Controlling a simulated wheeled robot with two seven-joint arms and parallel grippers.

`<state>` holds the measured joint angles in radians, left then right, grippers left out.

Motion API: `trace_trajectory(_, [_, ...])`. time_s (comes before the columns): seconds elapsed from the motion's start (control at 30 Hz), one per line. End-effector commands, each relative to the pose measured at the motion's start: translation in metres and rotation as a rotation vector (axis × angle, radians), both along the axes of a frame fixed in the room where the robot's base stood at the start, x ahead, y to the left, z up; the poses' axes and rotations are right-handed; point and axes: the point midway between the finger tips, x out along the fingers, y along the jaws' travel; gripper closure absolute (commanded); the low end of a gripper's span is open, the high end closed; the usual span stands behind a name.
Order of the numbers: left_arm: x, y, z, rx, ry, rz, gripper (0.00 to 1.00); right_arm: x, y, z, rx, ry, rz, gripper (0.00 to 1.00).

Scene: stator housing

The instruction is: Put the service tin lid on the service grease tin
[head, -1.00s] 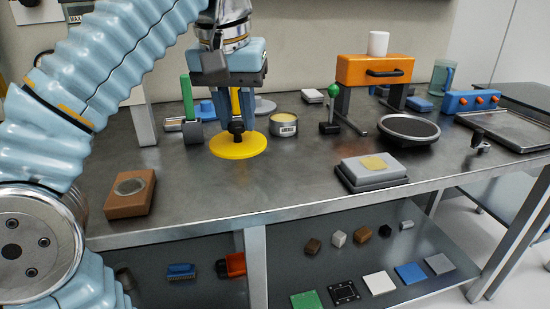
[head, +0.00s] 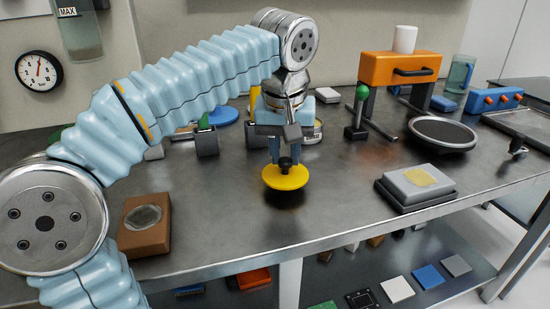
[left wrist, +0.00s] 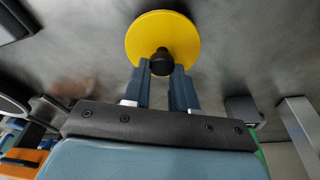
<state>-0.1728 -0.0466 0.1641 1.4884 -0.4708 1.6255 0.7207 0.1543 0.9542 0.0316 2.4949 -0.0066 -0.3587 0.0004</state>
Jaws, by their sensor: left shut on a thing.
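The yellow disc-shaped lid (head: 273,180) with a black knob hangs in my left gripper (head: 287,158), slightly above the bench, with a dark shadow under it. The left wrist view shows the lid (left wrist: 163,24) from above, with the two blue fingers (left wrist: 161,68) shut on its knob. The grease tin (head: 316,125) stands on the bench behind the gripper, with its left part hidden by it. The lid is apart from the tin, on the near side. My right gripper is in neither view.
A green-knobbed lever (head: 359,110) and an orange press-like stand (head: 395,68) are right of the tin. A grey block on a dark tray (head: 385,195) lies front right, a brown block (head: 135,237) front left.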

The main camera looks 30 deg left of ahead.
Motion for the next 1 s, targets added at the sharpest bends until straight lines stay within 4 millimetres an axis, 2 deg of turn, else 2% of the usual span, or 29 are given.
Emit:
trace_trajectory(0.1, [0.000, -0.007, -0.021, 0.000, 0.000, 0.001, 1.00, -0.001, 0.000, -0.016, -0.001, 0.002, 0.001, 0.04])
trace_trajectory(0.5, [-0.002, -0.008, -0.023, 0.000, 0.001, 0.003, 1.00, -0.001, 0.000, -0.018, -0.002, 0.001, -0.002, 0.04])
trace_trajectory(0.53, [-0.001, -0.009, -0.024, 0.000, 0.000, 0.003, 0.72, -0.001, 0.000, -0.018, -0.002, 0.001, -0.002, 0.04])
trace_trajectory(0.7, [-0.001, -0.009, -0.022, 0.000, 0.000, 0.003, 0.48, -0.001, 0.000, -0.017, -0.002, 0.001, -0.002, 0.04])
trace_trajectory(1.0, [-0.002, -0.008, -0.019, -0.001, 0.000, 0.003, 0.48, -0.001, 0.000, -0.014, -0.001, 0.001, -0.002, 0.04])
